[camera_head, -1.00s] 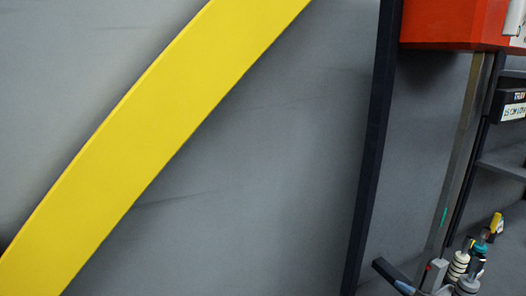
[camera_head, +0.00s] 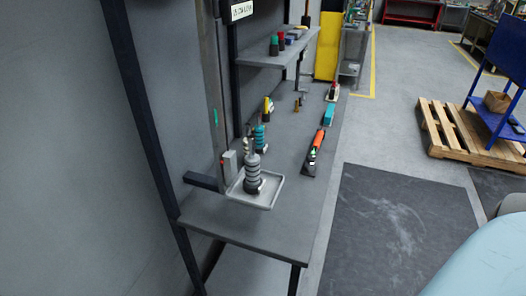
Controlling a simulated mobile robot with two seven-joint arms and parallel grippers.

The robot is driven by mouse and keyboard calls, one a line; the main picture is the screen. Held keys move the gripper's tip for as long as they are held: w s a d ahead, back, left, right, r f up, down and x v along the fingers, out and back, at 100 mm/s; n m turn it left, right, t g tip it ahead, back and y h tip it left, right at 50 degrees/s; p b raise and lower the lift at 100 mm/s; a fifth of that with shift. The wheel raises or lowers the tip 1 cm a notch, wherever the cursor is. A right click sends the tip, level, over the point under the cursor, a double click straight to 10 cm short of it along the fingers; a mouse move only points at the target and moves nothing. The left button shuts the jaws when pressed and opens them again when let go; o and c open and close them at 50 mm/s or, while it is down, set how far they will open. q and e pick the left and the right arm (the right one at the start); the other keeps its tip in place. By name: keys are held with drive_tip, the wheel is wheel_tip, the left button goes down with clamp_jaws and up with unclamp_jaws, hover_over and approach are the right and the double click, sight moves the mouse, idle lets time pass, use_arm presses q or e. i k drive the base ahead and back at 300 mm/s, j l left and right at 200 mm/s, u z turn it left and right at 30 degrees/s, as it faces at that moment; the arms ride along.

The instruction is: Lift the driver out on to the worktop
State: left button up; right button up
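The grey worktop (camera_head: 245,228) of a bench runs from the lower middle away toward the back. A shallow pale grey tray (camera_head: 264,201) sits near its close end, with a dark grey ribbed piece (camera_head: 252,175) upright in it. A tool with an orange-red body and black end (camera_head: 316,150) lies along the right edge of the worktop, with a teal item (camera_head: 328,114) behind it. I cannot tell which thing is the driver. Neither of my grippers is in view.
A grey post (camera_head: 216,110) rises behind the tray. A shelf (camera_head: 262,58) with small coloured items hangs over the worktop. A dark mat (camera_head: 390,235) lies on the floor to the right. Farther off are a wooden pallet (camera_head: 437,150) and a blue stand (camera_head: 490,112).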

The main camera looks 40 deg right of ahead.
sight(252, 183)
drive_tip(key=z, duration=1.05)
